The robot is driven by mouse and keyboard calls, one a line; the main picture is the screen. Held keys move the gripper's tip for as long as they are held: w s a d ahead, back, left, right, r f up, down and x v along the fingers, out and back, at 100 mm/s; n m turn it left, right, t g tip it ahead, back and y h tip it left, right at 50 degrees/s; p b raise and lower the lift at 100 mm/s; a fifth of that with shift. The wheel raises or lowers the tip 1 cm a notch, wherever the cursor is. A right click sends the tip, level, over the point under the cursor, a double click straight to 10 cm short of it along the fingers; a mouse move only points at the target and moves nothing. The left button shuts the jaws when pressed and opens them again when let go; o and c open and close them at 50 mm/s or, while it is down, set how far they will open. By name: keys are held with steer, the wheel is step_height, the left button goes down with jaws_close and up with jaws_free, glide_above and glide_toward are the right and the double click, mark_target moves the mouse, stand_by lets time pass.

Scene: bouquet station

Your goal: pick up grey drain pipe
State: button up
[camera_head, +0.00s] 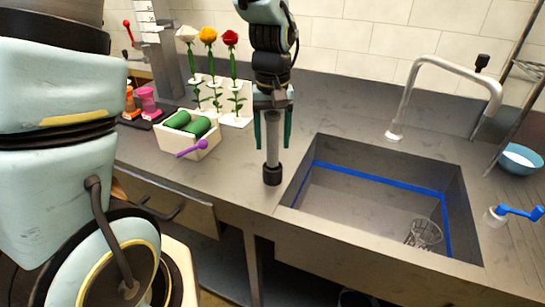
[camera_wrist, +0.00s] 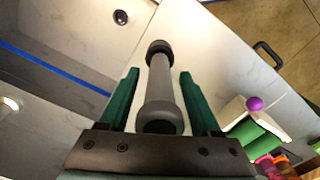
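The grey drain pipe (camera_head: 272,155) has dark collars at its ends and stands upright on the counter, just left of the sink. In the wrist view the pipe (camera_wrist: 159,85) runs away from the camera between my green fingers. My gripper (camera_head: 273,144) points down over the pipe, with one finger on each side of it. In the wrist view my gripper (camera_wrist: 160,73) is open, with a visible gap between the pipe and each finger. The pipe's upper end is partly hidden by my gripper in the head view.
The sink (camera_head: 375,205) with blue tape and a wire strainer (camera_head: 424,233) lies to the right, under a tall faucet (camera_head: 405,95). A white bin (camera_head: 200,150) with green rolls and a purple-knobbed tool stands left. Several flowers in a white stand (camera_head: 238,112) are behind it.

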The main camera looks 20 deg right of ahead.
jaws_close()
stand_by(1.2)
